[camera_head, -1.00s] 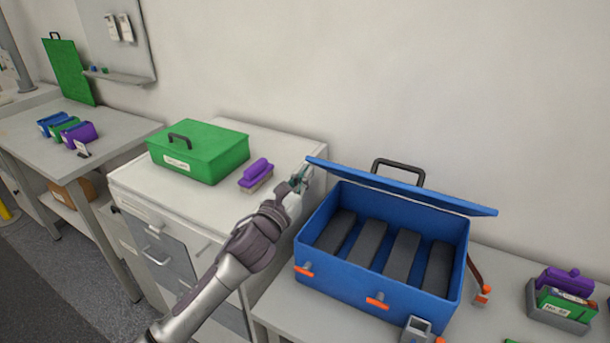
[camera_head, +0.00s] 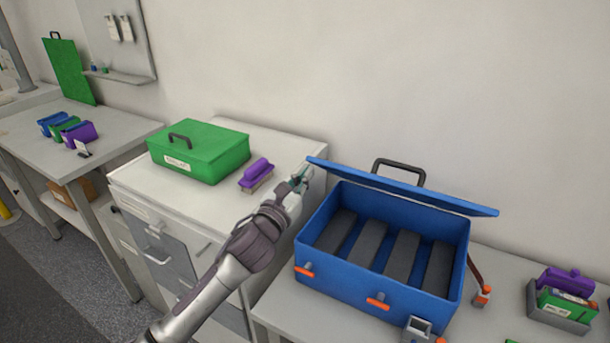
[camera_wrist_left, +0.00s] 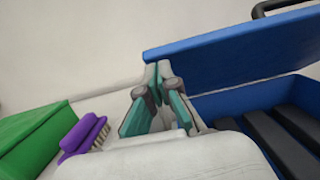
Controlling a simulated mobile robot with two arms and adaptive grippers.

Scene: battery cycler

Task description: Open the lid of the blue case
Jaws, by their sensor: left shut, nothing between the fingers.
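The blue case (camera_head: 375,278) stands on the bench with its lid (camera_head: 400,187) raised and tilted back at its rear edge. Dark grey bars lie side by side inside it, and orange latches are on its front. My left gripper (camera_head: 303,177) is just left of the lid's left end, shut and empty. In the left wrist view the gripper's fingertips (camera_wrist_left: 157,72) meet beside the left end of the blue lid (camera_wrist_left: 235,58). Whether they touch the lid I cannot tell. My right gripper is not in view.
A green case (camera_head: 200,152) and a purple brush (camera_head: 257,174) sit on the white cabinet left of the blue case. A grey tray (camera_head: 556,313) with purple and green items is at the right. A wall rises behind.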

